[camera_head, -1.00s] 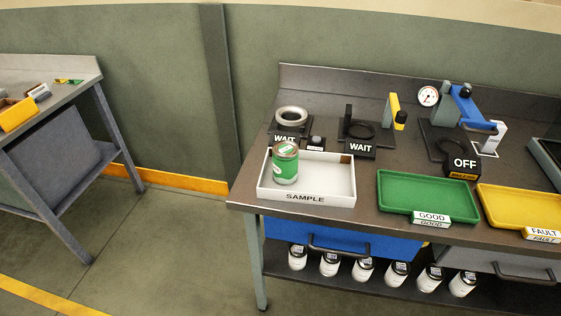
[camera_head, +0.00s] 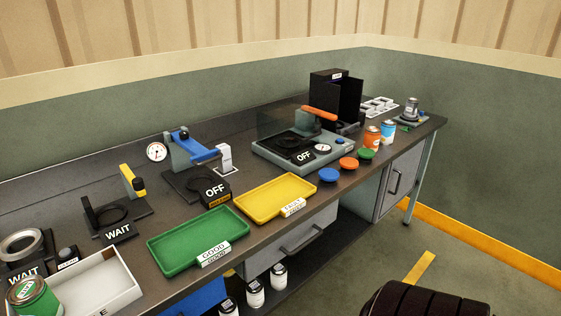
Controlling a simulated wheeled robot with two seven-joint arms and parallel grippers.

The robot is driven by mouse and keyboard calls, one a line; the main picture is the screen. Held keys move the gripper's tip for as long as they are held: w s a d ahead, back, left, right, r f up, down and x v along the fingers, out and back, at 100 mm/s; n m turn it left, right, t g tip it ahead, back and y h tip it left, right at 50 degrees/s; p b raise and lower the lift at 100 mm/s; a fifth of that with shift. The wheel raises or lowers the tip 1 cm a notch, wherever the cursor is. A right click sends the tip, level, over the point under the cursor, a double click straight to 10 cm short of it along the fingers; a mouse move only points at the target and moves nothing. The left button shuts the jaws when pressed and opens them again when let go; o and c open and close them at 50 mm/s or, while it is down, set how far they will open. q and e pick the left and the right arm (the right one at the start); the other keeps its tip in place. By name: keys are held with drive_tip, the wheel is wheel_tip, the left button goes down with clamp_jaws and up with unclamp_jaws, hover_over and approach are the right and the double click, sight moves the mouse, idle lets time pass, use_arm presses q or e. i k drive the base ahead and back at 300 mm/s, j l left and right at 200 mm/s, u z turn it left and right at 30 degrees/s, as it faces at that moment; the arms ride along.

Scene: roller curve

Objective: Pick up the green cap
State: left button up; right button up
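A green cap (camera_head: 366,153) lies on the workbench near its front edge, right of the middle of the view. An orange-red cap (camera_head: 348,163) and a blue cap (camera_head: 329,175) lie in a row to its left. A green-labelled can (camera_head: 33,297) stands in the white sample tray (camera_head: 112,283) at the lower left. Neither gripper is in view.
The bench (camera_head: 230,171) carries a green tray (camera_head: 197,241), a yellow tray (camera_head: 275,197) and a machine with an orange handle (camera_head: 318,113). Orange and blue cans (camera_head: 389,132) stand behind the green cap. A dark ridged object (camera_head: 424,299) is at the lower right.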

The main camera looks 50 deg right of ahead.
sight(366, 153)
drive_tip(key=l+z, duration=0.1)
drive_tip(key=l, duration=0.35)
drive_tip(key=i+l+z, duration=0.15)
drive_tip(key=l, duration=0.3)
drive_tip(key=l+z, duration=0.1)
drive_tip(key=l, duration=0.3)
drive_tip(key=i+l+z, duration=0.15)
drive_tip(key=l, duration=0.3)
drive_tip(key=i+l+z, duration=0.1)
drive_tip(key=l, duration=0.3)
